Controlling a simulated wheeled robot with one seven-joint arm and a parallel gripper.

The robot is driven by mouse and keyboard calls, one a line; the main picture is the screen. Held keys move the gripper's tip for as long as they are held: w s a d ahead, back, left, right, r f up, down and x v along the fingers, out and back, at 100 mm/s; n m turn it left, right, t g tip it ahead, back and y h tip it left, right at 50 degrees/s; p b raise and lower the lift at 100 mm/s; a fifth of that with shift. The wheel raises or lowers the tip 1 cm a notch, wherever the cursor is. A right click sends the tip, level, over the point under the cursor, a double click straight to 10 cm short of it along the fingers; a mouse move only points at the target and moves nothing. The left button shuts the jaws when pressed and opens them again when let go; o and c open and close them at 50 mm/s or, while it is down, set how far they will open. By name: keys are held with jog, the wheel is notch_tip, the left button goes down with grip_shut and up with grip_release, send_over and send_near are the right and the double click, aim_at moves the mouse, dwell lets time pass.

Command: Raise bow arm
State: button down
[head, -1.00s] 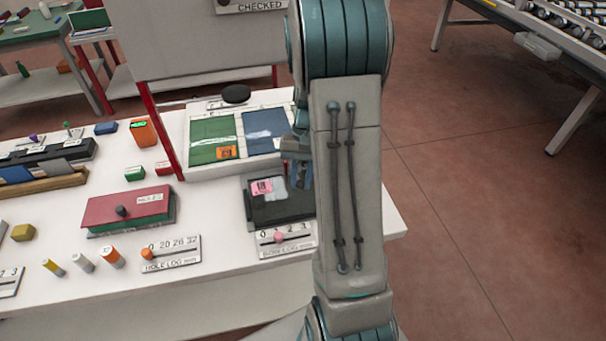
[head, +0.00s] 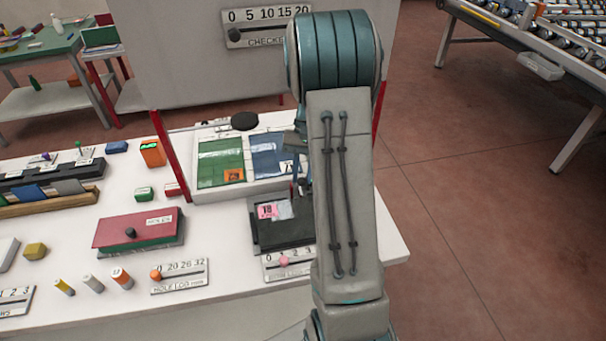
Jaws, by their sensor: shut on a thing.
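My gripper (head: 301,187) is partly hidden behind my own arm, at the right end of the white bench. Its bluish fingers show beside the back right of a black device (head: 279,232) with a pink label on it. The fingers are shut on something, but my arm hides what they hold. No separate bow arm can be made out; its height cannot be told. A slider scale (head: 291,265) with a pink knob stands in front of the black device.
A tray with green and blue panes (head: 221,163) lies behind the device. A red-lidded box (head: 135,228), a scale with an orange knob (head: 180,277) and several small cylinders are to the left. A grey panel marked CHECKED (head: 200,55) rises behind.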

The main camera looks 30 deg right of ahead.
jog(key=shift+w, duration=0.25)
jog(key=c, duration=1.6)
grip_release()
jog(key=o, duration=0.3)
jog(key=shift+w+a+f, duration=0.1)
jog(key=shift+w+f, duration=0.1)
jog(key=shift+o, duration=0.2)
jog(key=shift+s+r, duration=0.15)
jog(key=shift+s, duration=0.05)
jog(key=shift+w+r, duration=0.1)
jog(key=shift+r, duration=0.35)
notch_tip(320, 180, up, 3)
jog(key=shift+r+b, duration=0.1)
jog(key=shift+b, duration=0.7)
jog(key=s+d+r+b, duration=0.2)
jog(key=s+d+r, duration=0.4)
jog(key=s+d, duration=0.2)
jog(key=shift+s+r, duration=0.35)
jog(key=shift+r, duration=0.05)
